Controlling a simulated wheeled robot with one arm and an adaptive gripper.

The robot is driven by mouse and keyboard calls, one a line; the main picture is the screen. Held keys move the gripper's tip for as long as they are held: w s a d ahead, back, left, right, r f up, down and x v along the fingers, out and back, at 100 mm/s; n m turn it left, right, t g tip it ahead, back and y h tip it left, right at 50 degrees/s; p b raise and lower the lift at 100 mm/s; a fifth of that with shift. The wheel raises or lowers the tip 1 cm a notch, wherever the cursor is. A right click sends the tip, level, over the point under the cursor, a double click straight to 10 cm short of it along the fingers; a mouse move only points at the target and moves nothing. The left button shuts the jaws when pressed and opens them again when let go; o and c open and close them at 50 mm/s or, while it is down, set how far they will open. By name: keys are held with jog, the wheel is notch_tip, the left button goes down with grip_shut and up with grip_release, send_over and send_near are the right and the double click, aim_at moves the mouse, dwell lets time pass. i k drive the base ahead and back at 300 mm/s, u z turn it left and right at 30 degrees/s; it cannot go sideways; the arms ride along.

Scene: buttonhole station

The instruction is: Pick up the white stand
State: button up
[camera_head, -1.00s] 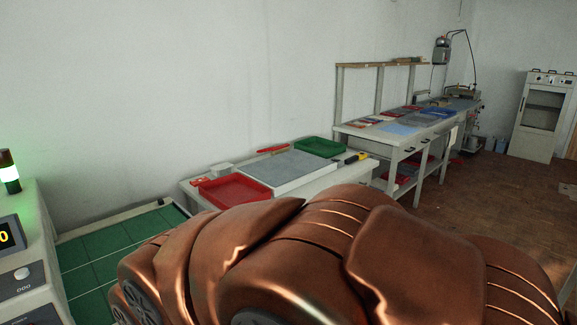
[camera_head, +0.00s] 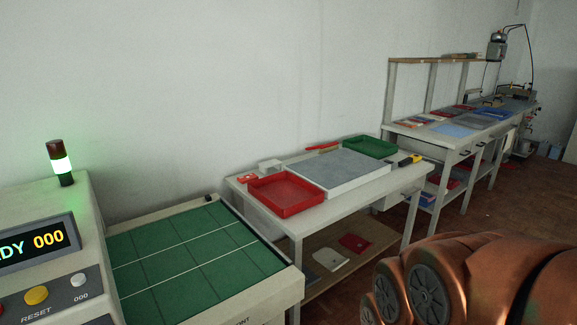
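A small whitish block-like object (camera_head: 270,165) sits at the back left of the white table, behind the red tray. It may be the white stand, but it is too small to tell its shape. My copper-coloured arm fills the lower right corner. My gripper is not in view, and nothing shows whether it holds anything.
The white table (camera_head: 335,208) holds a red tray (camera_head: 286,208), a grey-topped board (camera_head: 345,168), a green tray (camera_head: 369,146) and a yellow-black tool (camera_head: 411,160). At left is a machine with a green gridded bed (camera_head: 185,245) and lit signal lamp (camera_head: 60,165). A longer workbench (camera_head: 440,142) stands behind right.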

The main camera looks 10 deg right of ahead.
aim_at(275, 162)
jog(key=z, duration=1.3)
jog(key=i, duration=4)
jog(key=u, duration=3.75)
jog(key=i, duration=0.3)
jog(key=u, duration=0.1)
